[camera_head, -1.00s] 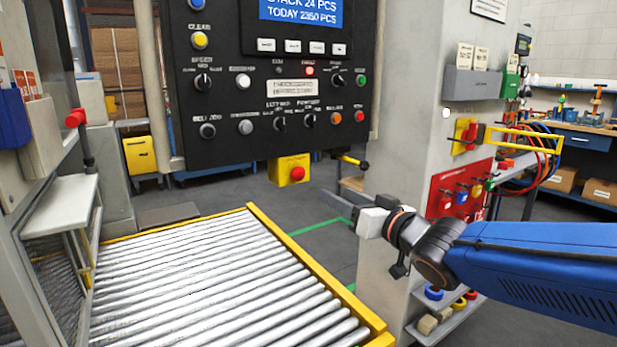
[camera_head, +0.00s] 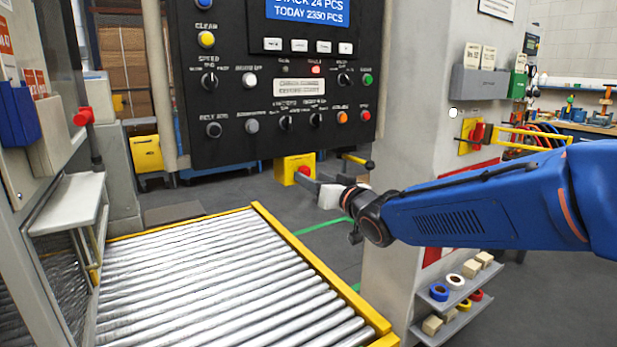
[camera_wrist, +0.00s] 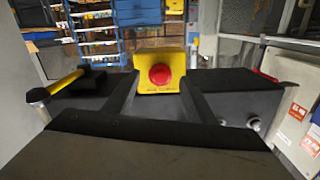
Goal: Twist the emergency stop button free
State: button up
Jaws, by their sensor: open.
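The emergency stop button is a red mushroom head (camera_head: 304,172) on a yellow box (camera_head: 287,169) under the black control panel. In the wrist view the red button (camera_wrist: 160,75) faces the camera on its yellow box (camera_wrist: 161,60). My gripper (camera_head: 306,182) is in front of the button, coming from the right, and hides part of it in the head view. In the wrist view the two dark fingers of my gripper (camera_wrist: 158,84) are apart, one on each side of the button. I cannot tell whether their tips touch it.
The black panel (camera_head: 270,100) with knobs and buttons hangs directly above the box. A yellow lever (camera_head: 356,160) sticks out close to my gripper. The roller conveyor (camera_head: 210,270) lies below, and a grey pillar (camera_head: 420,110) stands to the right.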

jog(key=shift+x, duration=1.4)
jog(key=c, duration=1)
jog(key=shift+c, duration=0.3)
jog(key=shift+m, duration=2.9)
jog(key=shift+r, duration=0.1)
